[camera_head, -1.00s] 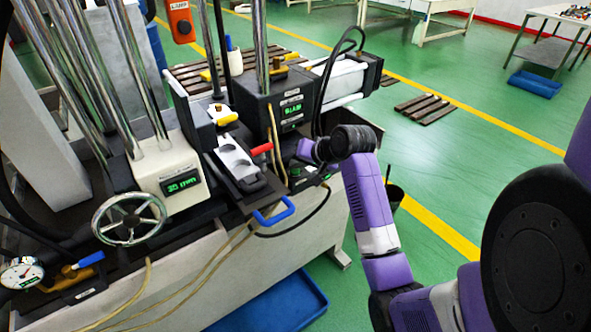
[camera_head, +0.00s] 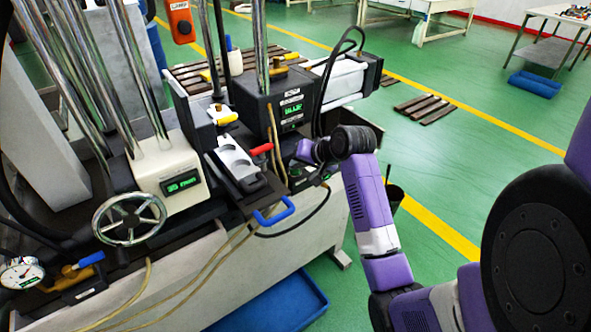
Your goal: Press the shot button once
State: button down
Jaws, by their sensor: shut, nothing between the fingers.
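The dispensing machine has a black box (camera_head: 268,100) with a small green-lit display (camera_head: 292,111) on its front. My gripper (camera_head: 300,158) is at the machine's right side, just below and right of that display, beside the lower part of the box. The purple end of my arm shows there, but the fingers are small, dark and mostly hidden; they look shut and empty. I cannot make out the shot button, or whether the gripper touches it.
A blue handle (camera_head: 272,212) sticks out in front. Black hoses loop behind my wrist. A handwheel (camera_head: 129,218) is at the left.

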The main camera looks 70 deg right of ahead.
aim_at(297, 172)
jog(key=shift+f, duration=0.4)
jog(key=shift+a+r+p, duration=0.1)
jog(key=shift+r+p, duration=0.25)
jog(key=shift+p, duration=0.4)
notch_tip(297, 172, up, 6)
jog(key=p, duration=0.6)
jog(key=shift+r+p, duration=0.1)
jog(key=shift+p, duration=0.3)
dwell(0.6)
